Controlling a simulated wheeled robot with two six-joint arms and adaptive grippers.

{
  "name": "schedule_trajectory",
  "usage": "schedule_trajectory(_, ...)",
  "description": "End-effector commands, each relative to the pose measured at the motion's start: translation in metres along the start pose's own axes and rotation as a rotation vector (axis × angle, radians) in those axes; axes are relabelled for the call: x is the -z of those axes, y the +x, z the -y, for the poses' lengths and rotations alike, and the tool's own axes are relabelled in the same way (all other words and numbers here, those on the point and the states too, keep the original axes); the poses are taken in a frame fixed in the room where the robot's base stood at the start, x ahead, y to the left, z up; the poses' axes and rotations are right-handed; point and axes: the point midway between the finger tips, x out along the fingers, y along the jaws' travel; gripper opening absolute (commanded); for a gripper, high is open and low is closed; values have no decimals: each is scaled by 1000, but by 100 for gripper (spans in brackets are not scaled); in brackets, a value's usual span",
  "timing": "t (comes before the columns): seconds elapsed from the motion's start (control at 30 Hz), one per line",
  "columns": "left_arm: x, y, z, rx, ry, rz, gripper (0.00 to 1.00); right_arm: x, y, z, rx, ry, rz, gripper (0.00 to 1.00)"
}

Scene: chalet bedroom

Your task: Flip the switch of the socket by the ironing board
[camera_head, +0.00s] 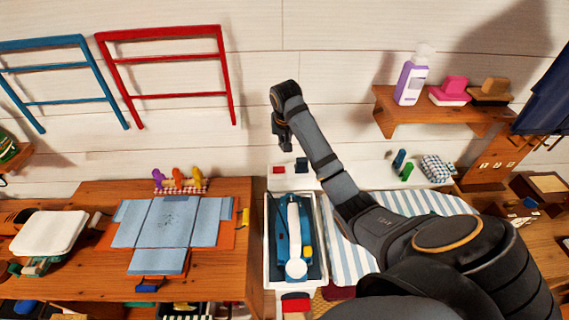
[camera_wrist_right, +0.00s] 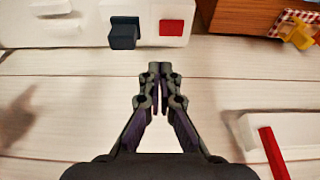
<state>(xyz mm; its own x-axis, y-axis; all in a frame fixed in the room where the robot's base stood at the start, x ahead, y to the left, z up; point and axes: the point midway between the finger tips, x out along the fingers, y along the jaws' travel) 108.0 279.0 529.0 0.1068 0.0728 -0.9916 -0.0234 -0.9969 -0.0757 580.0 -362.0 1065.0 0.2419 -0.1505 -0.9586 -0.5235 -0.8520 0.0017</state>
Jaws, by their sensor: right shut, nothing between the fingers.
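The socket is a white block on the ledge along the wall, and it also shows at the top of the right wrist view (camera_wrist_right: 150,14). It carries a red switch (camera_head: 279,170), also in the right wrist view (camera_wrist_right: 171,27), and a dark plug (camera_head: 301,165) beside it. Whether the switch is on or off I cannot tell. The striped ironing board (camera_head: 347,258) lies to the right, partly behind my right arm. My right gripper (camera_head: 287,147) is shut and empty, above the socket in the head view. Its fingertips (camera_wrist_right: 160,68) are apart from the red switch. My left gripper is out of view.
A white tray (camera_head: 268,270) with a blue and white iron-like item stands below the socket. A wooden table (camera_head: 90,285) with a folded light-blue cloth (camera_head: 165,221) is at left. A shelf (camera_head: 385,104) with a purple bottle (camera_head: 408,85) is at upper right. A red rack (camera_head: 230,85) hangs on the wall.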

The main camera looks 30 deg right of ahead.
Motion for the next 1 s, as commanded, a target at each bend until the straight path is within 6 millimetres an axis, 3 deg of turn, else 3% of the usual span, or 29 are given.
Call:
schedule_trajectory(0.3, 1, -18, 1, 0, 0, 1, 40, 0, 67, 0, -1, 0, 5, 0)
schedule_trajectory(0.5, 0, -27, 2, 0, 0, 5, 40, -7, 100, 0, -1, -1, 3, 0)
schedule_trajectory(0.7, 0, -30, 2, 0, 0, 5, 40, -11, 116, 0, 0, -1, 0, 0)
schedule_trajectory(1.0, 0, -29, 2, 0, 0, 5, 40, -12, 118, 0, 0, -1, -1, 0)
